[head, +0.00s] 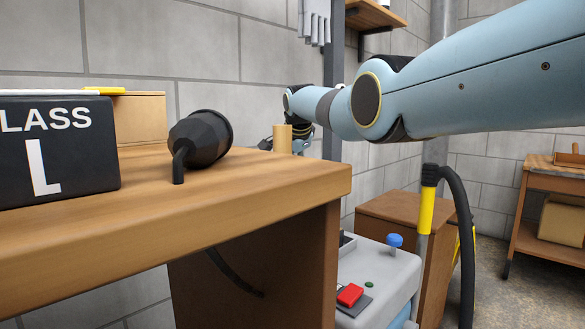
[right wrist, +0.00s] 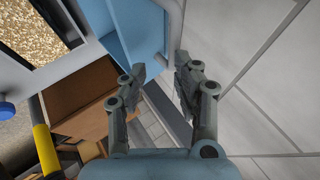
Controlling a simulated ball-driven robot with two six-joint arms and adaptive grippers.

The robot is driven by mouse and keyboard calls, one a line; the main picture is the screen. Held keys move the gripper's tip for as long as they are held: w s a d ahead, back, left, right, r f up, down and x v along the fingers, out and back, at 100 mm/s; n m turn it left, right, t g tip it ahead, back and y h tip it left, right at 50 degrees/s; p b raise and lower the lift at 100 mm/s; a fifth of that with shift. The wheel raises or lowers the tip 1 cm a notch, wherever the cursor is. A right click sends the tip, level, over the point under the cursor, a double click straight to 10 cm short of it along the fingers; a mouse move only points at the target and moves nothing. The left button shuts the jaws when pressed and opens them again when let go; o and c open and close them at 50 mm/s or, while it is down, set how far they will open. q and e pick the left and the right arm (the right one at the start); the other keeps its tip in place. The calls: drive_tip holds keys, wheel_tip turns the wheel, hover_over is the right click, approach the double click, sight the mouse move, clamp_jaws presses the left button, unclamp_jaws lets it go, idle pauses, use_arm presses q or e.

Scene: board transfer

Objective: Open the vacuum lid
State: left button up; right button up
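The vacuum (head: 392,270) stands low beside the workbench, with a grey top, a blue knob (head: 394,241) and a red switch (head: 350,295). A dark-edged opening shows at its back left, partly hidden by the bench. In the right wrist view an opening (right wrist: 40,28) shows speckled brown material, with a light blue panel (right wrist: 130,35) beside it. I cannot tell whether this panel is the lid. My right gripper (right wrist: 159,68) is open, its fingertips apart near the panel's lower edge; contact is unclear. My left gripper is not in view.
The wooden workbench (head: 200,235) holds a black sign (head: 58,170), a black round fitting (head: 200,138) and a wooden block (head: 282,139). A yellow-gripped tube with a black hose (head: 463,230) rises beside the vacuum. A wooden cabinet (head: 400,208) stands behind.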

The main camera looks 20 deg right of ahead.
drive_tip(key=shift+f, duration=0.4)
drive_tip(key=shift+s+a+r, duration=0.1)
drive_tip(key=shift+s, duration=0.05)
drive_tip(key=v, duration=1.1)
drive_tip(key=shift+r, duration=0.35)
drive_tip(key=shift+s, duration=0.1)
